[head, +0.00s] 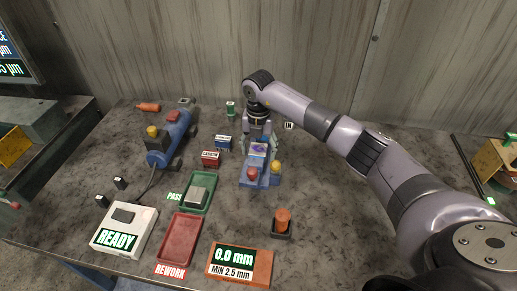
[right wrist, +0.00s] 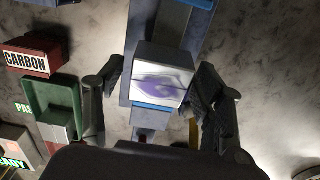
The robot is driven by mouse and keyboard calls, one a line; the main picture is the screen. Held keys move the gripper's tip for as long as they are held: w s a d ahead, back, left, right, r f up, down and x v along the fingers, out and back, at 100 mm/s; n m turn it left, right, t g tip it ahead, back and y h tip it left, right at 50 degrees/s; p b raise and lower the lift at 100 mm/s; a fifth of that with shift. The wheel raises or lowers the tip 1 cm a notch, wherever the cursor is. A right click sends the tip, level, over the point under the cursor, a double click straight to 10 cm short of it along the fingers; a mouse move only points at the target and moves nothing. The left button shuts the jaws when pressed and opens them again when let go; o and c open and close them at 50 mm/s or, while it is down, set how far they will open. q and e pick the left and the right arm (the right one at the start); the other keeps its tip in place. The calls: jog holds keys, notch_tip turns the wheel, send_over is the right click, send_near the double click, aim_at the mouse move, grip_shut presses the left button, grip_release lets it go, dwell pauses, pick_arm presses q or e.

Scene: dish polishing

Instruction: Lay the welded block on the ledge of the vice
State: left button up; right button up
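The welded block (right wrist: 163,82) is a grey block with a purple-tinted weld mark on its pale face. It sits at the blue vice (head: 250,181), which has a red and a yellow knob; in the head view the block (head: 258,150) shows at the upper part of the vice. My right gripper (right wrist: 160,85) has its fingers on either side of the block. A narrow gap shows at the left finger; at the right finger I cannot tell contact. The block's underside is hidden. My left gripper is in neither view.
A green PASS tray (head: 187,207) holds a grey block. An empty red REWORK tray (head: 180,240), a READY box (head: 146,226) and a gauge display (head: 262,265) stand in front. The CARBON box (head: 210,159) and a blue machine (head: 160,155) stand left of the vice.

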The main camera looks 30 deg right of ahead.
aim_at(258, 148)
jog(key=shift+r, duration=0.25)
jog(key=shift+w+r, duration=0.1)
jog(key=shift+r, duration=0.25)
notch_tip(258, 148, up, 11)
jog(key=b, duration=0.3)
jog(key=shift+c, duration=0.4)
dwell(0.6)
